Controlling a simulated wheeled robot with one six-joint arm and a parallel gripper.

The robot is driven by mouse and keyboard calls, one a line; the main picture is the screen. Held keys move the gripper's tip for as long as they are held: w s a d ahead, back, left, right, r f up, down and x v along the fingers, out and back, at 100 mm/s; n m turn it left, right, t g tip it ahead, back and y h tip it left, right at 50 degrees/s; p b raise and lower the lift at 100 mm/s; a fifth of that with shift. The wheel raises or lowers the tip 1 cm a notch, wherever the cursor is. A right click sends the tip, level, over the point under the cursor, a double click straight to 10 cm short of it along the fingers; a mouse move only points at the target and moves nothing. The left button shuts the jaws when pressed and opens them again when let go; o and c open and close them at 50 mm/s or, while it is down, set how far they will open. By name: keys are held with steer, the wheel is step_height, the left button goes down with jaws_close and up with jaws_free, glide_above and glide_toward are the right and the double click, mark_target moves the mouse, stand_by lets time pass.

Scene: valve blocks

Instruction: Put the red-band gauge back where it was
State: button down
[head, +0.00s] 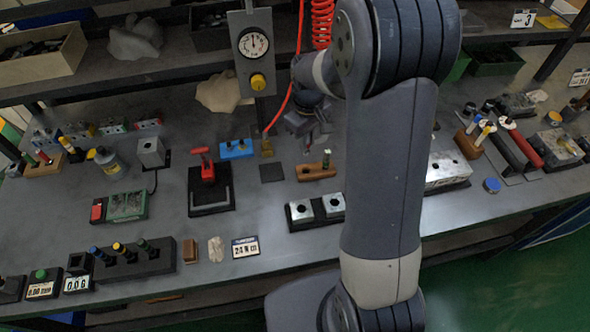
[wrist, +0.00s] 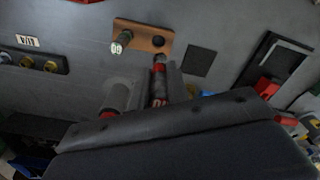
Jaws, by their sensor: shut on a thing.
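My gripper (wrist: 163,84) is shut on the red-band gauge (wrist: 158,72), a dark slim cylinder with a red band, in the wrist view. The gauge is just below the brown wooden block (wrist: 140,34) in that picture, close to the block's empty right-hand hole (wrist: 158,41). A second gauge (wrist: 122,43) with a pale greenish face stands in the block's left-hand hole. I cannot tell the gap between gauge and hole.
A dark square pad (head: 271,172) lies beside the block. A red-handled valve (head: 207,168) on a black plate and a blue block (head: 236,149) are to the left.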

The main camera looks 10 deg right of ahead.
steer(key=f, duration=0.5)
steer(key=f+p, duration=0.1)
steer(key=f, duration=0.3)
steer(key=shift+w+d+f, duration=0.15)
steer(key=shift+d+f, duration=0.05)
steer(key=shift+f, duration=0.2)
steer(key=shift+f, duration=0.2)
steer(key=c, duration=1.4)
jaws_free()
steer(key=shift+r, duration=0.1)
steer(key=shift+o, duration=0.2)
step_height(320, 180, up, 12)
steer(key=shift+r+b, duration=0.15)
steer(key=shift+b, duration=0.25)
